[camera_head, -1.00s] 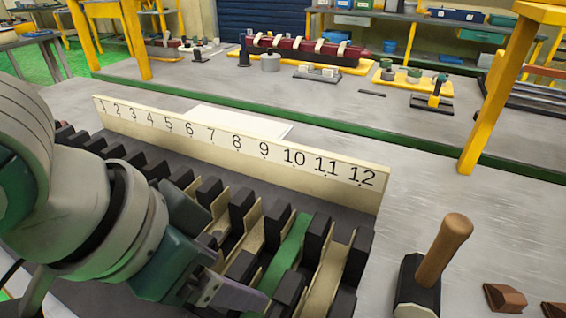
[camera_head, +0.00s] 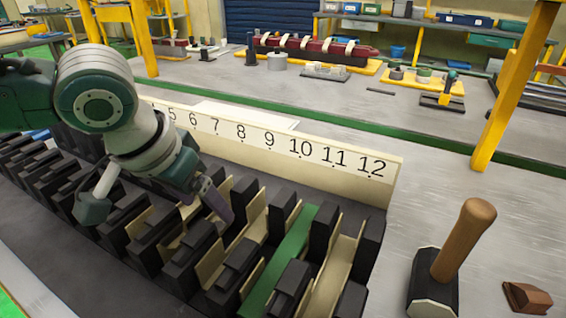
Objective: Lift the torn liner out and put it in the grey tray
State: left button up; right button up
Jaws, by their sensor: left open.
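A dark slotted stator (camera_head: 110,262) lies in front of a cream number strip (camera_head: 270,148). Cream liners sit in several slots toward the right, such as one liner (camera_head: 333,278) near the right end. A green liner (camera_head: 282,262) lies in the slot to its left. I cannot tell which liner is torn. My left gripper (camera_head: 222,212) is open, over the slots left of the green liner, with one purple-grey finger clearly visible pointing down. The wrist hides part of the slots and the low numbers. I cannot make out a grey tray. My right gripper is not in view.
A mallet (camera_head: 455,260) with a wooden handle stands right of the stator, with a brown block (camera_head: 527,298) beside it. A yellow post (camera_head: 510,90) rises at the right. The bench between strip and post is mostly clear.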

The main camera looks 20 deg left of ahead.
aim_at(219, 223)
pick_arm(q)
jog(key=b+x, duration=0.1)
jog(key=x, duration=0.3)
jog(key=shift+s+f, duration=0.15)
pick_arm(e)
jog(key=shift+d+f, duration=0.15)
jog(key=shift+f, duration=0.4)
pick_arm(q)
jog(key=c, duration=1.1)
jog(key=shift+o, duration=0.2)
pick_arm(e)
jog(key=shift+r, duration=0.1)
pick_arm(q)
notch_tip(219, 223, up, 20)
jog(key=p, duration=0.3)
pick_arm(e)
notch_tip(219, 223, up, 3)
